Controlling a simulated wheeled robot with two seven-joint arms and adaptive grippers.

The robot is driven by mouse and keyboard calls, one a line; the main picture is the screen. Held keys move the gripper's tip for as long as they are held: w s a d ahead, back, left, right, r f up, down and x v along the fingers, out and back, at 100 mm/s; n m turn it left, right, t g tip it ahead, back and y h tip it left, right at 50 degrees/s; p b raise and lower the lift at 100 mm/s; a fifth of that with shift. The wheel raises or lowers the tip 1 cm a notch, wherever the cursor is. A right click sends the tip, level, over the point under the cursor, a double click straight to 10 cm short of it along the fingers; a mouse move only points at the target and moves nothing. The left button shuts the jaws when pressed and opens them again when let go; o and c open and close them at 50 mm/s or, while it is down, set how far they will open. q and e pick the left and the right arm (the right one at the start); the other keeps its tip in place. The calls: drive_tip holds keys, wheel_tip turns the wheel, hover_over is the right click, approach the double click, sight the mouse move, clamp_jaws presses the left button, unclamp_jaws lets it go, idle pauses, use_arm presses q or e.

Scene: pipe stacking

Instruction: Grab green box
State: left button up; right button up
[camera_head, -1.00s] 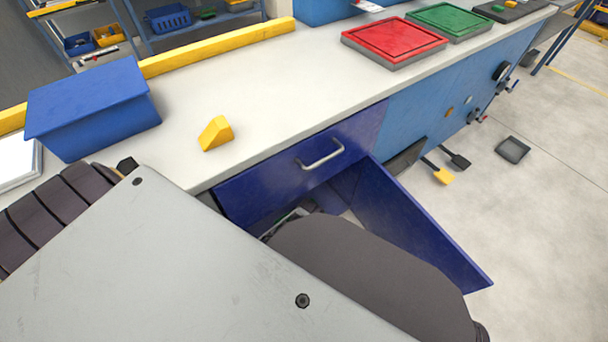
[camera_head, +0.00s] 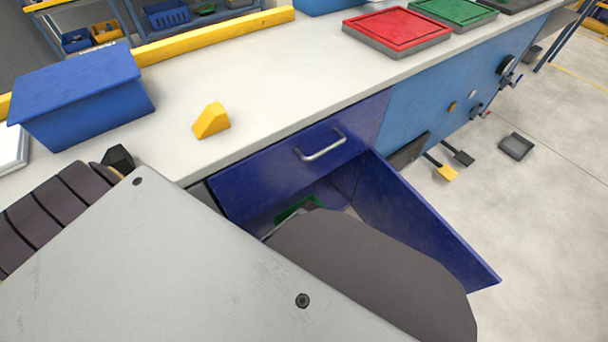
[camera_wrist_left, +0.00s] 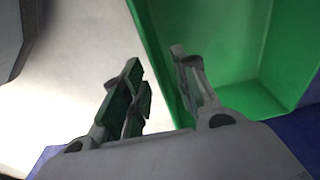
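The green box (camera_wrist_left: 245,97) fills the upper right of the left wrist view, with its open inside facing the camera. In the head view only a small green part (camera_head: 296,207) shows inside the open blue cabinet. My left gripper (camera_wrist_left: 160,82) is open in the left wrist view. One finger is outside the box's near wall and the other overlaps its inside, with the wall appearing between them. A gap shows between the fingers, and I cannot tell whether either touches the wall. In the head view my arm hides most of this gripper. My right gripper is not in view.
The blue cabinet door (camera_head: 425,225) stands open to the right of my arm. Above it is the white worktop (camera_head: 270,75) with a yellow wedge (camera_head: 211,120), a blue lidded box (camera_head: 80,95) and a red tray (camera_head: 398,28).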

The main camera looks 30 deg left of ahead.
use_arm(q)
drive_tip(key=shift+f, duration=0.25)
drive_tip(key=shift+c, duration=0.3)
clamp_jaws()
